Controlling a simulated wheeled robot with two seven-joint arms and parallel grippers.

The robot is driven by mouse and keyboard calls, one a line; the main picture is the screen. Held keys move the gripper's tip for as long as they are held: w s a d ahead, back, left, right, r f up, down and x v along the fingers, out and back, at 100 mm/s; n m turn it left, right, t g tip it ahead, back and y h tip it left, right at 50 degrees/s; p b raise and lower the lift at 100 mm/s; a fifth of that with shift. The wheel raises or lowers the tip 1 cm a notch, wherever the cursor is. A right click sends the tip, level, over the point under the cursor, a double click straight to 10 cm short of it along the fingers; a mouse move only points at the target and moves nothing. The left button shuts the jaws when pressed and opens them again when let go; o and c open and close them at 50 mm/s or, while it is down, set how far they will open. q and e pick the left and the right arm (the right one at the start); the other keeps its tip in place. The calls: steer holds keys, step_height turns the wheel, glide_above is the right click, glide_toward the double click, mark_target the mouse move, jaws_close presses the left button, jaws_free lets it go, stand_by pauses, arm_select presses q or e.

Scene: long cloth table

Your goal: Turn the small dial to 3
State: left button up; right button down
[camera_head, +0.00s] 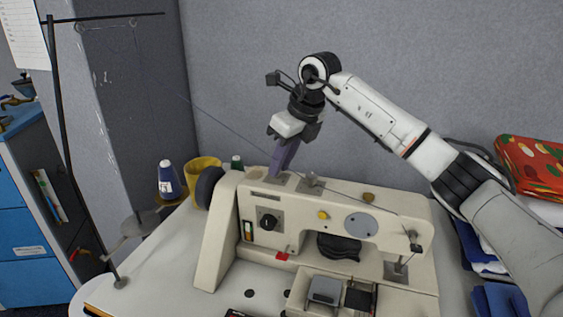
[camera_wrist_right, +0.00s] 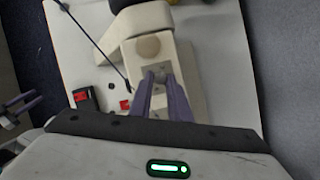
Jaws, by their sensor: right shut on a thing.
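A cream sewing machine (camera_head: 305,205) stands on the table. On its top is a grey plate with a small grey metal knob (camera_wrist_right: 157,75), which looks like the small dial; its marks are too small to read. My right gripper (camera_head: 278,176) points down at this plate, and its purple fingers are shut on the knob; they also show in the right wrist view (camera_wrist_right: 158,92). In the head view the fingers hide the knob. A black dial (camera_head: 268,221) with a pointer sits on the machine's front, apart from my gripper. My left gripper (camera_wrist_right: 20,104) seems to show at the left edge, its prongs apart.
A blue-and-white thread cone (camera_head: 168,179) and a yellow cup (camera_head: 203,178) stand behind on the left. A thin black thread stand (camera_head: 66,150) rises at the left. Folded cloth (camera_head: 540,165) lies right.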

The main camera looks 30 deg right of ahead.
steer(key=m, duration=0.1)
steer(key=m+h, duration=0.1)
steer(key=m, duration=0.1)
steer(key=m+h, duration=0.1)
steer(key=m, duration=0.1)
steer(key=shift+a+r, duration=0.1)
steer(key=shift+a, duration=0.25)
steer(key=m+h, duration=0.1)
steer(key=m, duration=0.1)
steer(key=m+h, duration=0.1)
steer(key=m, duration=0.2)
steer(key=shift+w+a, duration=0.1)
steer(key=shift+a, duration=0.1)
steer(key=shift+m, duration=0.3)
steer(key=c, duration=1.7)
jaws_free()
steer(key=shift+o, duration=0.2)
steer(key=b+v, duration=0.2)
steer(key=v, duration=0.8)
steer(key=shift+r, duration=0.2)
steer(key=shift+w, duration=0.1)
